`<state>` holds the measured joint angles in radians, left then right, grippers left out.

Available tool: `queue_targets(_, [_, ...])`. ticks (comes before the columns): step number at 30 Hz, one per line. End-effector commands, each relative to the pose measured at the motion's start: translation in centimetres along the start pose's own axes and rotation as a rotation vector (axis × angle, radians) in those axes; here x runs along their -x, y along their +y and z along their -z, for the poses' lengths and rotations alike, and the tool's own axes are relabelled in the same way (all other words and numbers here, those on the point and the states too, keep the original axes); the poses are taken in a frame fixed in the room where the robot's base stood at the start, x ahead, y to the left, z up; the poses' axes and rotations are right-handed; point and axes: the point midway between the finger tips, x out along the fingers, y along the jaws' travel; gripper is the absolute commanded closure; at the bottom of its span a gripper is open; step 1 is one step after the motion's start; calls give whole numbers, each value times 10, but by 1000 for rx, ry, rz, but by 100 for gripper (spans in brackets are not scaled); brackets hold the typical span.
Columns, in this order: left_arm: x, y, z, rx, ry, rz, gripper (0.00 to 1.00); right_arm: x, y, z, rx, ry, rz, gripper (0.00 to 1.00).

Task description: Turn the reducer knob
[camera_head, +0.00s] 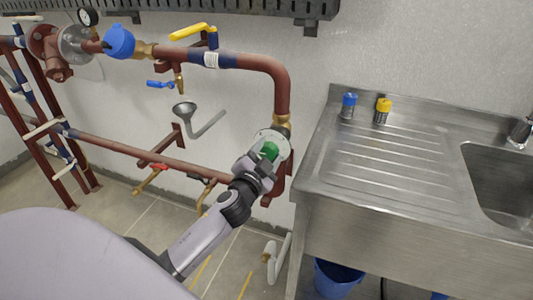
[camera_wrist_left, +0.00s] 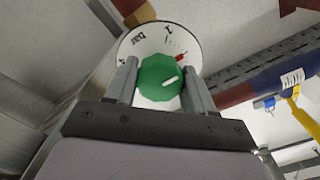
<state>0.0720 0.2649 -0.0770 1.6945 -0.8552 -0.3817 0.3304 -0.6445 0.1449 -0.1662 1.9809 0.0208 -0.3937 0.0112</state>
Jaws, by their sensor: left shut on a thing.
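The reducer knob is a green knob (camera_head: 269,151) with a white pointer mark, set on a round white dial on the pipework in the head view. In the left wrist view the green knob (camera_wrist_left: 160,78) sits between my two fingers, in front of the white dial (camera_wrist_left: 140,42) marked "bar" with numbers and a red mark. The pointer mark lies toward the right side of the knob. My left gripper (camera_head: 264,158) is shut on the knob, with one finger (camera_wrist_left: 122,82) on each side of it. My right gripper is not in view.
A steel sink unit (camera_head: 375,190) stands close to the right of the knob, with a blue-capped shaker (camera_head: 349,106) and a yellow-capped one (camera_head: 383,110) on it. Red-brown pipe (camera_head: 250,63) runs above. A yellow-handled valve (camera_head: 192,31) and a metal funnel (camera_head: 184,111) are to the left.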

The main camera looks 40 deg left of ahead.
Motion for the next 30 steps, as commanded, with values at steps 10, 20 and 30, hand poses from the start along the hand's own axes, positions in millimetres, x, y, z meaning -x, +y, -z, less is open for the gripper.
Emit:
queue_targets(10, [0,1,-1,-19,-2,-1,77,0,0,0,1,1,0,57])
queue_targets(20, [0,1,-1,-18,-2,-1,23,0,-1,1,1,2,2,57])
queue_targets(30, [9,1,-1,-17,-2,-2,23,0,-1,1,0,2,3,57])
